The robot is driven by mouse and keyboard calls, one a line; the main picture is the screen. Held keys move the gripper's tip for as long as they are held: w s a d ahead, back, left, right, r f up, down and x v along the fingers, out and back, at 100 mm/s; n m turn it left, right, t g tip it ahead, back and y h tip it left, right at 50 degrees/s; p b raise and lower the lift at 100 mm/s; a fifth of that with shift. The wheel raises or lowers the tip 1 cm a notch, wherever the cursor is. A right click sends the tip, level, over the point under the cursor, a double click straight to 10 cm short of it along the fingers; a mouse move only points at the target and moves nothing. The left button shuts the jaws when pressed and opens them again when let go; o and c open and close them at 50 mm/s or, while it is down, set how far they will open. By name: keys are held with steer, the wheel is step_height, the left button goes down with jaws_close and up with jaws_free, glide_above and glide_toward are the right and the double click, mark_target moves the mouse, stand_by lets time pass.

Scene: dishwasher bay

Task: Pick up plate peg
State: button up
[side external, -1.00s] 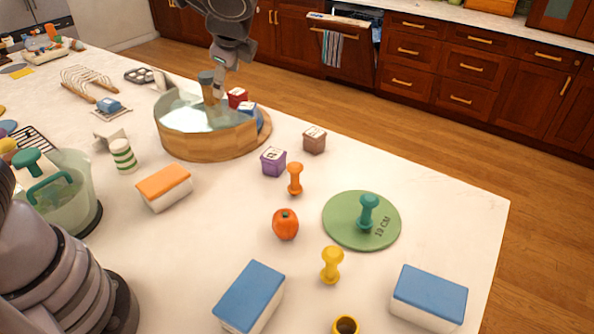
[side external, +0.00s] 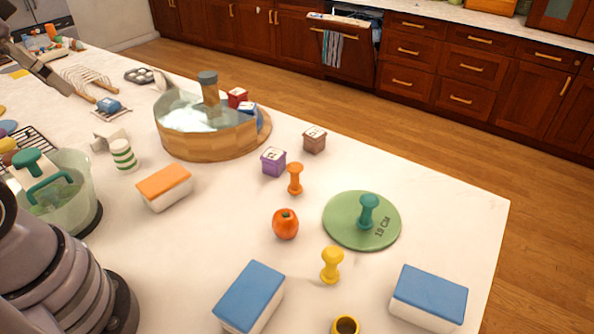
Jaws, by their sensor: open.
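A teal peg (side external: 368,210) stands upright on a round green plate (side external: 341,228) marked "19 CM" at the right of the counter. A yellow peg (side external: 331,264) and an orange peg (side external: 295,178) stand on the bare counter to its left; I cannot tell from looks alone which is called the plate peg. My gripper (side external: 66,88) is at the upper left edge, partly cut off, near the wire rack. It is open, far from these pegs, and I see nothing held.
A wooden tub (side external: 192,145) with a grey-topped brown post stands mid-counter. Blue-topped blocks (side external: 429,293), an orange-topped block (side external: 164,187), a tomato-like object (side external: 285,224) and small cubes (side external: 273,161) lie around. A translucent bin (side external: 70,205) is at left.

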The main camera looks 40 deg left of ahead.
steer(key=shift+o, duration=0.7)
